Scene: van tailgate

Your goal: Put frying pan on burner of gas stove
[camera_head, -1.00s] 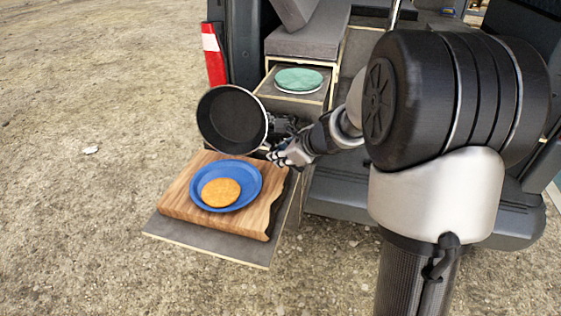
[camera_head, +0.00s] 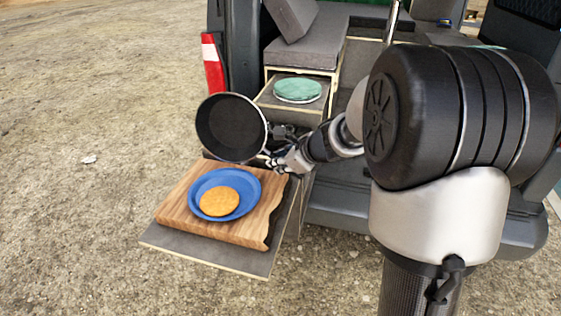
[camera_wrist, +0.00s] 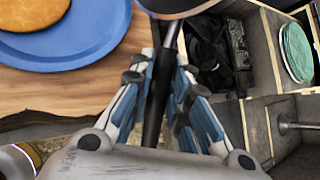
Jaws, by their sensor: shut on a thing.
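The black frying pan (camera_head: 231,127) is held in the air in the head view, tilted so its inside shows. It is above and beyond the cutting board. My gripper (camera_head: 283,156) is shut on the pan's handle, to the right of the pan. In the wrist view the dark handle (camera_wrist: 158,100) runs between the fingers of my gripper (camera_wrist: 163,85), and only the pan's edge (camera_wrist: 178,6) shows at the top.
A blue plate (camera_head: 247,187) with a round orange-brown food (camera_head: 219,202) sits on a wooden cutting board (camera_head: 178,211) on a pull-out shelf (camera_head: 190,251). A green round item (camera_head: 298,90) lies on a drawer behind. The van's grey side and cushions (camera_head: 300,52) stand beyond.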

